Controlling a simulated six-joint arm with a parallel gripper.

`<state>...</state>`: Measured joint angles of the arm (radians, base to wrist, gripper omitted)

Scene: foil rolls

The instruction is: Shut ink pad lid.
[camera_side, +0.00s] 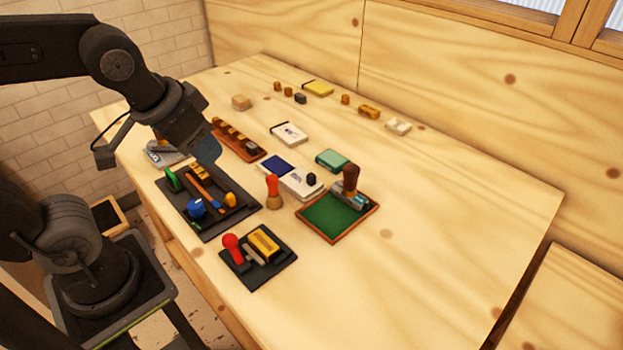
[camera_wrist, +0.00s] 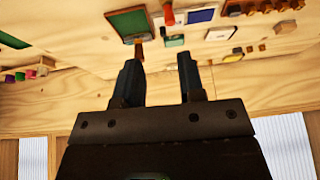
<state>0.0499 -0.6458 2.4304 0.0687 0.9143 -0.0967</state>
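The ink pad (camera_side: 275,164) shows a dark blue face near the middle of the table. A white flat part (camera_side: 300,183) with a small black knob adjoins it, seemingly its lid; how the two are joined cannot be made out. In the wrist view the blue face (camera_wrist: 202,14) lies near the top edge, with the white part beside it. My gripper (camera_side: 208,152) hangs over the dark tool tray, left of the ink pad and apart from it. In the wrist view its two fingers (camera_wrist: 159,60) are spread with nothing between them.
A dark tool tray (camera_side: 232,222), a red-handled stamp (camera_side: 273,192), a green-lined tray (camera_side: 327,221) and a teal box (camera_side: 333,160) surround the ink pad. A white box (camera_side: 289,134) lies behind it. The right of the table is clear.

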